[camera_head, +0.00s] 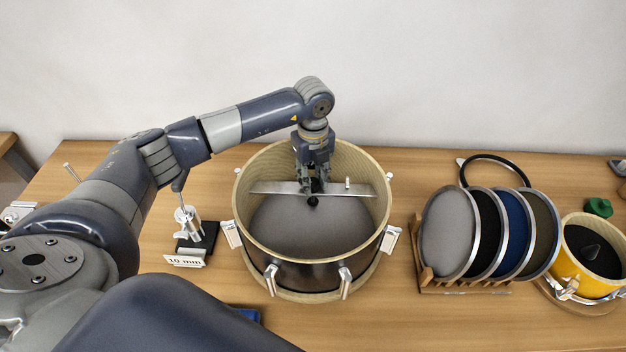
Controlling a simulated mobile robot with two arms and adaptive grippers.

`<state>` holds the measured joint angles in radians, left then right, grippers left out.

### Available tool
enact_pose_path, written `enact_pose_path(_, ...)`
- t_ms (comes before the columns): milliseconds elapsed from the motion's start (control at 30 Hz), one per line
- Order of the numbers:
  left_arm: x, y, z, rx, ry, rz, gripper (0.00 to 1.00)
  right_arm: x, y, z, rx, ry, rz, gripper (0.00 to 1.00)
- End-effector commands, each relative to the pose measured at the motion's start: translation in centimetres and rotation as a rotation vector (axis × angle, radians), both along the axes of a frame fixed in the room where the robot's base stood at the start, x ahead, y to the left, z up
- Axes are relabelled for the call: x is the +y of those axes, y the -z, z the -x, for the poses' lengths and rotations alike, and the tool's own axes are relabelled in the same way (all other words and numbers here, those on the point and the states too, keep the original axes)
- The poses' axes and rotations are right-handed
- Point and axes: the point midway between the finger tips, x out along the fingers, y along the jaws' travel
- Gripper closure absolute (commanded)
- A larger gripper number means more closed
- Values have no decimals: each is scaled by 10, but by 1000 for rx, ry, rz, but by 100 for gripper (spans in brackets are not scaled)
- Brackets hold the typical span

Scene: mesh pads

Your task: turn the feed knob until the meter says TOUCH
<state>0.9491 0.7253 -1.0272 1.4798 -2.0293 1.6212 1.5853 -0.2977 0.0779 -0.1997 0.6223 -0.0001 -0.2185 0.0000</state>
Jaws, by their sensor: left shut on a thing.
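A drum-like round shell (262,245) with a pale wooden rim and metal clamps stands mid-table, with a grey mesh pad (280,222) inside. A flat metal bar (270,188) spans its opening, with a small pale peg (347,184) on its right part. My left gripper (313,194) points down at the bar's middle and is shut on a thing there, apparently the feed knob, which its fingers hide. A small dark tip (313,202) shows just below the fingers. I make out no meter reading TOUCH. My right gripper is not in view.
Left of the shell are a small metal stand on a black base (205,240) and a "10 mm" card (186,261). Right of it, a wooden rack (465,289) holds several round mesh pads. A yellow drum (577,275) stands far right. Bare table lies at front right.

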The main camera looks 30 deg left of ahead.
Motion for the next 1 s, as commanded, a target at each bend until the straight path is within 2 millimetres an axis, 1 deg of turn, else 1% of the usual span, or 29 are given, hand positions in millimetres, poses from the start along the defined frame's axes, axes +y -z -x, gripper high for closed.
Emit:
enact_pose_path(33,1,3,-1,-3,33,0,97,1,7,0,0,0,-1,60)
enact_pose_path(100,1,3,-1,-3,88,0,97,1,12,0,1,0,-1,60)
enact_pose_path(500,1,2,-1,-3,390,0,97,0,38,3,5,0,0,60)
enact_pose_path(733,0,1,-1,-3,500,-1,97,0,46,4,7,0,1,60)
enact_pose_path(1000,0,-1,-1,-2,549,-1,97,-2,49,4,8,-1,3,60)
